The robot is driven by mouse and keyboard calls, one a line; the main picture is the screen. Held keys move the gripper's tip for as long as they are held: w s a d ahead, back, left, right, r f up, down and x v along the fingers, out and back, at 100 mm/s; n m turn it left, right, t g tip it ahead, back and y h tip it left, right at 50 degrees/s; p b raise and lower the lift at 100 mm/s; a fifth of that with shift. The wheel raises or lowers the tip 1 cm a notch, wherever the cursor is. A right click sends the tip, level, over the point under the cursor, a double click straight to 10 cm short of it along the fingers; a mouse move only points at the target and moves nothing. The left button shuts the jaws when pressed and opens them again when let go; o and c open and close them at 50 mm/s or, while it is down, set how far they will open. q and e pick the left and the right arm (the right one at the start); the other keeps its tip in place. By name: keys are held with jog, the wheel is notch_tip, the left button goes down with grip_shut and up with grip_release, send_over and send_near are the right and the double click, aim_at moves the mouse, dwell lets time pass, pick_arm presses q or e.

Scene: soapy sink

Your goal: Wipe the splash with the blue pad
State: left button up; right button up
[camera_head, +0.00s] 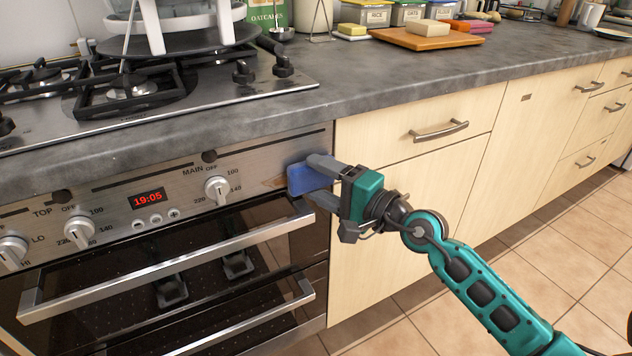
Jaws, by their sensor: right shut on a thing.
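The blue pad (299,179) is in my right gripper (314,180), whose two grey fingers are shut on it. The pad is at the right end of the oven's steel control panel (243,157), and it looks to be against the panel or very near it. A faint brownish splash (273,183) shows on the panel just left of the pad; the pad may hide part of it. My left gripper is not in view.
The white oven knob (217,190) is left of the splash. The oven door handle (180,264) juts out below. Pale drawers (420,132) are to the right. The worktop edge (330,108) overhangs above. The tiled floor (480,262) is clear.

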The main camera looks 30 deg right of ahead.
aim_at(298, 183)
jog(key=shift+a+r+p, duration=0.2)
jog(key=shift+a+p, duration=0.55)
jog(key=shift+a+f+p, duration=0.15)
jog(key=shift+a+p, duration=0.4)
jog(key=shift+a, duration=0.45)
jog(key=shift+a+p, duration=0.7)
jog(key=shift+a, duration=0.15)
jog(key=shift+a+p, duration=0.3)
jog(key=shift+a, duration=0.35)
jog(key=shift+s+a+r+p, duration=0.1)
jog(key=shift+a+r+p, duration=0.1)
jog(key=shift+a+p, duration=0.5)
jog(key=shift+a+f+p, duration=0.15)
jog(key=shift+a+p, duration=0.15)
jog(key=shift+a, duration=0.6)
